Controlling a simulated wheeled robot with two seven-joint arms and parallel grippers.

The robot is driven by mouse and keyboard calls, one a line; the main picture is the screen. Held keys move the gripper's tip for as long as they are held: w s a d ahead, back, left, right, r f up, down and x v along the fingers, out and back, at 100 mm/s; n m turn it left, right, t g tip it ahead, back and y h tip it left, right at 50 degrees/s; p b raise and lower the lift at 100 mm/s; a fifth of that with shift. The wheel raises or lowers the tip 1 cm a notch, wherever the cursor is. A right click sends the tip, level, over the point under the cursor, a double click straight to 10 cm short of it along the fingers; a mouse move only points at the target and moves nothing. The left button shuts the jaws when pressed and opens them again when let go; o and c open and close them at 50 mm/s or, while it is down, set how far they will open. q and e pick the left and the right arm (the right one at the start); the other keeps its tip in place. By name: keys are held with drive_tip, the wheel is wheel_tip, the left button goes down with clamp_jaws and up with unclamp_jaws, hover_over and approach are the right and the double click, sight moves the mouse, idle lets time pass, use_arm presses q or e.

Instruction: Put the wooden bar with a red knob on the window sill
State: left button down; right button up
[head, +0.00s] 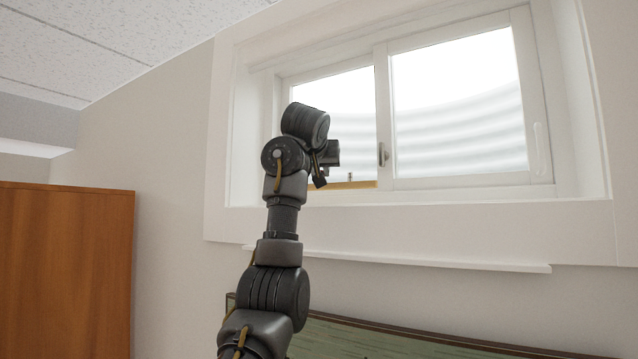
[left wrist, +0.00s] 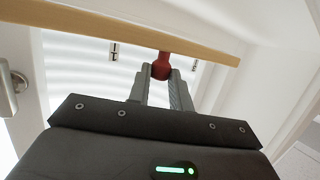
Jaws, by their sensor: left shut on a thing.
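The wooden bar (left wrist: 120,28) is a light strip running across the top of the left wrist view. Its red knob (left wrist: 161,66) is held between the two fingers of my left gripper (left wrist: 160,78), which is shut on it. In the head view part of the bar (head: 355,185) shows level, right of my wrist, at the bottom of the left pane; the knob and fingertips are hidden there. The bar is at the window recess, above the front edge of the window sill (head: 470,203). I cannot tell whether it touches the sill. My right gripper is not in view.
The white window (head: 455,100) has a handle (head: 383,154) on its middle post, close right of the bar. A thin white ledge (head: 430,262) juts out below the recess. A green framed board (head: 350,340) is lower down. An orange-brown wooden cabinet (head: 65,270) stands at left.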

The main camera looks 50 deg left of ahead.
use_arm(q)
drive_tip(key=f, duration=0.2)
drive_tip(key=f+p, duration=0.1)
drive_tip(key=shift+w+a+f, duration=0.2)
drive_tip(key=shift+a+f, duration=0.05)
drive_tip(key=shift+a, duration=0.05)
drive_tip(key=shift+s+d, duration=0.1)
drive_tip(key=shift+d, duration=0.05)
drive_tip(key=shift+f, duration=0.2)
drive_tip(key=c, duration=1.3)
unclamp_jaws()
